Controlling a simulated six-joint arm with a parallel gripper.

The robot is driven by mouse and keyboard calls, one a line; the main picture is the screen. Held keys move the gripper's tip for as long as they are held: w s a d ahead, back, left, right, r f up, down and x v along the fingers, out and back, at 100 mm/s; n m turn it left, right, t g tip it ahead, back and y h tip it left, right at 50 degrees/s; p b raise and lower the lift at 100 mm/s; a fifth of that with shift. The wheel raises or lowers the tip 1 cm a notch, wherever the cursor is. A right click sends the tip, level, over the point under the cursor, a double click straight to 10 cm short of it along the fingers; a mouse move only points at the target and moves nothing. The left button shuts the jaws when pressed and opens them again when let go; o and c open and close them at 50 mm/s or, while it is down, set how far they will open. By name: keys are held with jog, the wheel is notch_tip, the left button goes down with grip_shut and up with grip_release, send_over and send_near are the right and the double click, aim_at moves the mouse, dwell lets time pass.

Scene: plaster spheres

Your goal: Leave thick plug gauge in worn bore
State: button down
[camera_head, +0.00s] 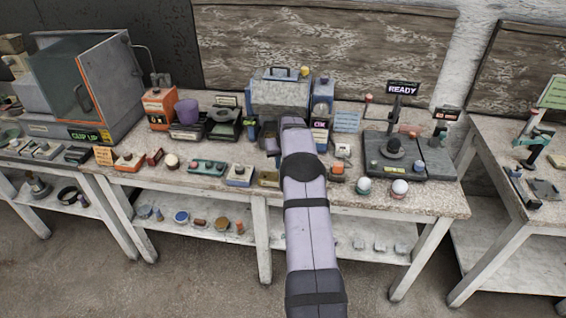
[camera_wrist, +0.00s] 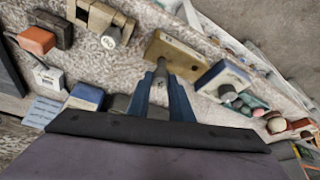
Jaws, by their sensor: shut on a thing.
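In the wrist view, my gripper (camera_wrist: 162,92) has its two blue fingers shut on a grey cylindrical plug gauge (camera_wrist: 161,70). The gauge's visible end overlaps the lower left part of a tan block (camera_wrist: 184,53); I cannot tell whether it is in a bore, touching or above it. The tan block also shows in the head view (camera_head: 268,179). Another tan fixture (camera_wrist: 88,11) with a grey, marked plug (camera_wrist: 111,37) stands at the upper left of the wrist view. Which one has the worn bore is unclear. In the head view, my arm hides much of the gripper area.
A blue and white block (camera_wrist: 222,80) with a grey knob stands close right of the tan block. An orange-topped block (camera_wrist: 36,40) lies at the left.

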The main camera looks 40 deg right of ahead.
jog(key=shift+f+b, duration=0.75)
jog(key=shift+f, duration=0.45)
jog(key=c, duration=1.5)
grip_release()
jog(key=shift+r, duration=0.15)
jog(key=shift+r+p, duration=1.2)
jog(key=shift+r, duration=0.7)
